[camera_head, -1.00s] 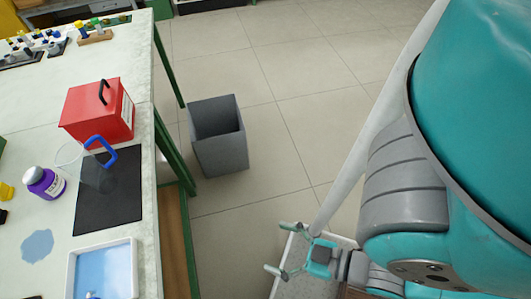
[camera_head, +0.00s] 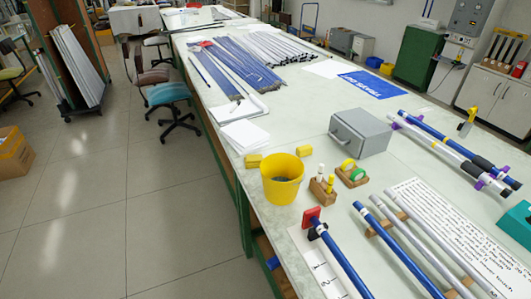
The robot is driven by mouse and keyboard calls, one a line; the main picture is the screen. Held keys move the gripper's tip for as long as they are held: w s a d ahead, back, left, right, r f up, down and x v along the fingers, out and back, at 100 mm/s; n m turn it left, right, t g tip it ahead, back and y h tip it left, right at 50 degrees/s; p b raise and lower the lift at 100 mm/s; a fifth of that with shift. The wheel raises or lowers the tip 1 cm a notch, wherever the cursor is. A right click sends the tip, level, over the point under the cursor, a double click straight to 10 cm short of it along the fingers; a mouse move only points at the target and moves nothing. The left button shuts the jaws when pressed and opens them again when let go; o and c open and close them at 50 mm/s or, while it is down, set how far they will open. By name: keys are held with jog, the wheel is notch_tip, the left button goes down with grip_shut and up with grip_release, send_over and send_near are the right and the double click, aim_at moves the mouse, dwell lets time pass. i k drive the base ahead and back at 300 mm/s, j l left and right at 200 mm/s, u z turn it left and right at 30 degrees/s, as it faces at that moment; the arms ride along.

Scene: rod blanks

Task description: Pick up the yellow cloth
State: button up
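No spread yellow cloth can be made out. I cannot tell whether either is a folded cloth. The yellow bucket (camera_head: 282,186) stands near the bench's left edge with something dark inside. My gripper and arm are not in view.
The long pale bench (camera_head: 300,110) carries blue and white rods, a grey metal box (camera_head: 360,133) and wooden holders. A blue chair (camera_head: 168,95) stands by its left edge. The floor (camera_head: 130,220) at left is mostly clear.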

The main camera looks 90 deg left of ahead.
aim_at(252, 160)
jog(key=u, duration=2.35)
jog(key=z, duration=1.95)
jog(key=u, duration=1.95)
jog(key=j+z, duration=0.3)
jog(key=i+j+z, duration=0.1)
jog(key=z, duration=0.15)
jog(key=j, duration=0.1)
